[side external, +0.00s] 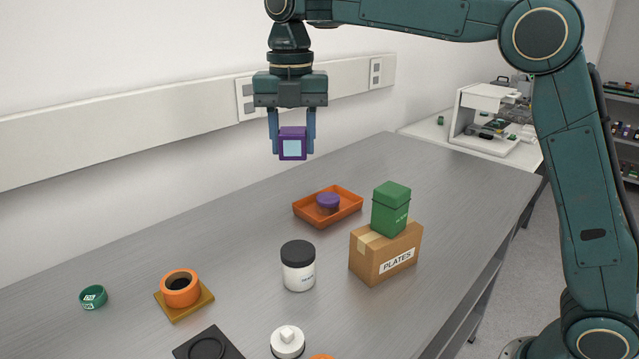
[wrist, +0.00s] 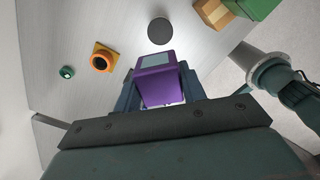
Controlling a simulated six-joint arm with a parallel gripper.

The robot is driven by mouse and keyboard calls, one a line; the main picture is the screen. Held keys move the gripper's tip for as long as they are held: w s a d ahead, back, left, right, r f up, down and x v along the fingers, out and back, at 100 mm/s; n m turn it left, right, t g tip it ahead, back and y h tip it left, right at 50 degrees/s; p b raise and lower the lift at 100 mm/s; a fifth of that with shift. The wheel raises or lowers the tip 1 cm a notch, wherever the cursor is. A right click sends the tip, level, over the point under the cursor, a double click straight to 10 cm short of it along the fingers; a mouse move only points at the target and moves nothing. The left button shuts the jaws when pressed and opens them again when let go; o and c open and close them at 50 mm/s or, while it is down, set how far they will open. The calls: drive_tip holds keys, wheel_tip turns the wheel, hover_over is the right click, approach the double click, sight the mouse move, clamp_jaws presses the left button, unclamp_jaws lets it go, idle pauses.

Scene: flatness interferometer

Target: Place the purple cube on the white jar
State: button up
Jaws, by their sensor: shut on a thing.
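The purple cube (side external: 292,144) has a pale blue face and is held high above the table between the fingers of my gripper (side external: 292,138). In the wrist view the cube (wrist: 158,80) sits between my fingers, which are shut on it. The white jar (side external: 298,266) has a black lid and a small label and stands upright on the table, well below the cube. In the wrist view the jar's dark lid (wrist: 161,31) shows just beyond the cube. Nothing rests on the lid.
A cardboard box (side external: 385,255) marked PLATES, with a green box (side external: 391,208) on it, stands right of the jar. An orange tray (side external: 327,206) holds a purple-topped item behind. An orange ring (side external: 180,288), a green ring (side external: 93,297), a black plate (side external: 208,345) and a white knobbed piece (side external: 287,343) lie around.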

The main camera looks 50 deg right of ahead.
sight(298, 250)
wheel_tip(298, 250, down, 20)
drive_tip(key=shift+r, duration=0.15)
idle(0.9)
drive_tip(key=o, duration=1.1)
drive_tip(key=shift+c, duration=0.2)
wheel_tip(298, 250, up, 12)
idle(0.7)
